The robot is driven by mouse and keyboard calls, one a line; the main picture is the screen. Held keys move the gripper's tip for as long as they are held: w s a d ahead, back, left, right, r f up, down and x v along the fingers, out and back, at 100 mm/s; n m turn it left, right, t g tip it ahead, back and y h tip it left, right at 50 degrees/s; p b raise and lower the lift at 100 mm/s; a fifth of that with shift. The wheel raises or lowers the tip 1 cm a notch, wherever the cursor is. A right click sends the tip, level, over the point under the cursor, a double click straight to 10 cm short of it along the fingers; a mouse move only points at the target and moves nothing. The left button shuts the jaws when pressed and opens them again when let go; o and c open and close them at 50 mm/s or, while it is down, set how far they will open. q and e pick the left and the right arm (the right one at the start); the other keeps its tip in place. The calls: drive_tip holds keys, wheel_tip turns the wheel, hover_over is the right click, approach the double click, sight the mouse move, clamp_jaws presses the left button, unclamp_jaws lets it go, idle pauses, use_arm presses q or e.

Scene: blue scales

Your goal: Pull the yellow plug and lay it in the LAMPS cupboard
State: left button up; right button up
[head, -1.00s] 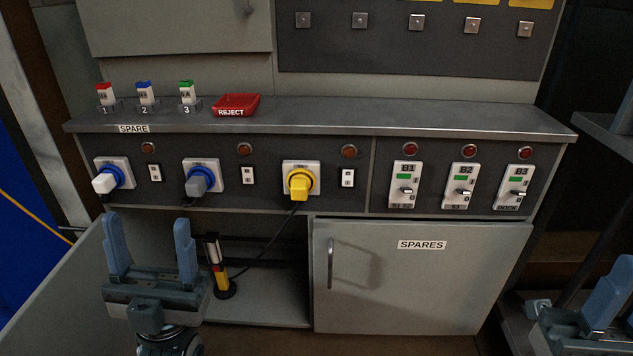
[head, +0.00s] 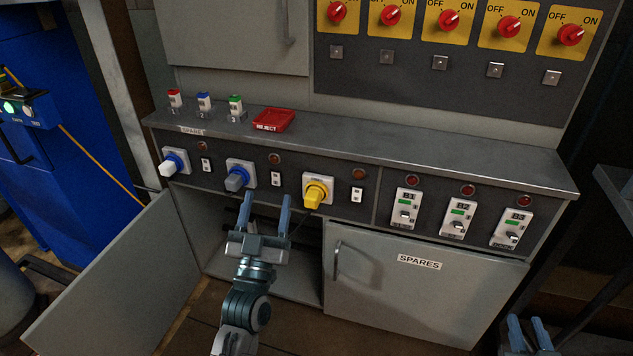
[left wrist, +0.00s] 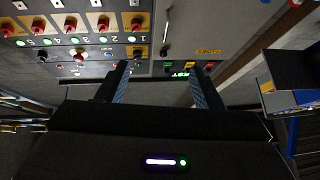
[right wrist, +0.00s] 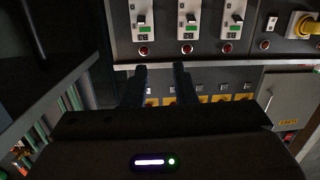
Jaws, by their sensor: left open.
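The yellow plug (head: 316,196) sits in the third socket of the panel in the head view; a dark cable hangs below it. It also shows at the right edge of the right wrist view (right wrist: 301,24). My left gripper (head: 266,212) is open and empty, left of and below the yellow plug, in front of the open cupboard (head: 208,240). The cupboard's door (head: 120,280) stands open to the left; I see no LAMPS label on it. My right gripper (head: 529,334) is open and empty at the bottom right, also seen in the right wrist view (right wrist: 160,72).
The closed SPARES door (head: 420,290) is at right. A red REJECT tray (head: 274,120) and small coloured blocks stand on the ledge. Breakers B1 to B3 are at right.

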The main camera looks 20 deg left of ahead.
use_arm(q)
drive_tip(key=w+d+f+g+h+p, duration=0.1)
drive_tip(key=w+d+f+g+p, duration=0.15)
drive_tip(key=w+f+p, duration=0.2)
drive_tip(key=m+g+h+p, duration=0.2)
drive_tip(key=g+p, duration=0.2)
approach(310, 204)
drive_tip(key=w, duration=0.2)
use_arm(e)
drive_tip(key=s+d+f+g, duration=0.1)
drive_tip(key=s+f+g, duration=0.3)
drive_tip(key=s+g, duration=0.2)
drive_tip(key=s+d+f+g, duration=0.1)
drive_tip(key=s+f+g, duration=0.4)
drive_tip(key=s, duration=0.5)
drive_tip(key=shift+g+h, duration=0.3)
drive_tip(key=shift+g, duration=0.4)
use_arm(q)
drive_tip(key=shift+w, duration=0.15)
use_arm(e)
drive_tip(key=shift+r, duration=0.1)
use_arm(q)
drive_tip(key=w+p, duration=0.1)
drive_tip(key=w, duration=0.6)
drive_tip(key=shift+w+d, duration=0.1)
drive_tip(key=shift+w, duration=0.75)
use_arm(e)
drive_tip(key=shift+d+f+g, duration=0.35)
drive_tip(key=shift+d+g, duration=0.1)
drive_tip(key=shift+g, duration=0.05)
